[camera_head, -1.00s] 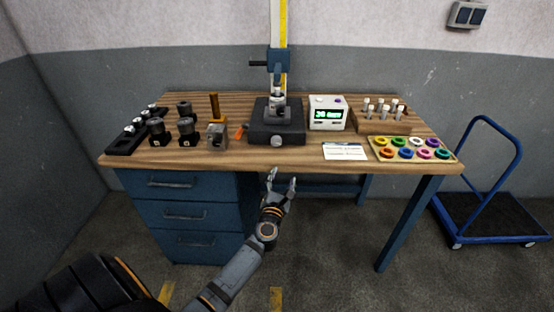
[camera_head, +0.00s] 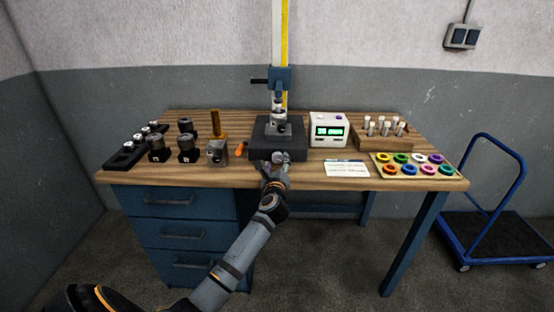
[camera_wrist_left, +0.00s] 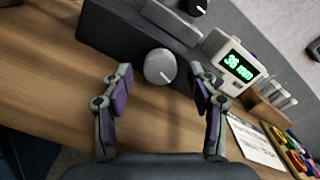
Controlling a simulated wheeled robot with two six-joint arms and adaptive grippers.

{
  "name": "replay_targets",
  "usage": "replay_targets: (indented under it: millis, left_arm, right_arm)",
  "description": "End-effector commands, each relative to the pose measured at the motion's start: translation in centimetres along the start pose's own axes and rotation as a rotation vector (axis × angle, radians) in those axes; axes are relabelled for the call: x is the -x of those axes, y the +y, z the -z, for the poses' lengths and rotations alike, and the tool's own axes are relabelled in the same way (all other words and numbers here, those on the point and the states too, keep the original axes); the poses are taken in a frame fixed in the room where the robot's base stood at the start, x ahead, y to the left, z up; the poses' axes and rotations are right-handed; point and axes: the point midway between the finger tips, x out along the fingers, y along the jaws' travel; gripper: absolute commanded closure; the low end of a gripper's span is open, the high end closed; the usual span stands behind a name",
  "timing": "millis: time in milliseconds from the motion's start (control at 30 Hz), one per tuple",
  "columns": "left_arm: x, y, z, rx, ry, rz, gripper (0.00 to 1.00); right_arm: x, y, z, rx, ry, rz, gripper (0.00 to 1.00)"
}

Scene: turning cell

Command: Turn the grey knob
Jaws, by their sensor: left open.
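The grey knob (camera_wrist_left: 160,67) is round with a white mark line and sits on the front face of a dark block-shaped base (camera_head: 290,150). In the left wrist view it lies between the fingertips of my left gripper (camera_wrist_left: 162,80), with a gap on both sides. The gripper is open and does not touch it there. In the head view my left gripper (camera_head: 273,163) is at the front of the base and covers most of the knob. The right gripper is not in view.
A white display box (camera_head: 329,129) stands right of the base, with a paper card (camera_head: 346,169) in front. A tray of coloured rings (camera_head: 413,165) and a wooden rack (camera_head: 383,138) are further right. Black holders (camera_head: 188,149) and a metal block (camera_head: 217,153) stand left.

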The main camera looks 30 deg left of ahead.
Motion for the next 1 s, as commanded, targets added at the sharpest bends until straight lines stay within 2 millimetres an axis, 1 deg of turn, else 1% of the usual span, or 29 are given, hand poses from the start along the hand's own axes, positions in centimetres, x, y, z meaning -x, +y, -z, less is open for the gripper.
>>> replay_targets:
  millis: [33, 100, 200, 500, 900, 1000]
  left_arm:
    - [-0.9, 0.0, 0.0, 0.000, -0.001, -0.001, 0.41]
    - [-1.8, 0.0, 0.0, 0.001, -0.001, 0.000, 0.41]
    - [-2.6, 0.0, 0.0, 0.000, 0.000, 0.000, 0.41]
    - [-2.9, 0.0, 0.0, -0.001, 0.000, 0.000, 0.41]
    - [-2.8, 0.0, 0.0, -0.001, 0.001, 0.000, 0.95]
    - [-2.8, 0.0, 0.0, -0.003, 0.001, 0.000, 0.96]
  right_arm:
    - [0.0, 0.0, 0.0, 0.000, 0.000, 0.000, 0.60]
    - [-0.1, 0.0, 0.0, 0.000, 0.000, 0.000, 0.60]
    - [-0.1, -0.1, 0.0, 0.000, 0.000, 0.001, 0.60]
    - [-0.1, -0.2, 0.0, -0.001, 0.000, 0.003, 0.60]
    - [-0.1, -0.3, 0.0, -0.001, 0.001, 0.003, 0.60]
    - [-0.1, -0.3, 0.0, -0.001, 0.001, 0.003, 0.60]
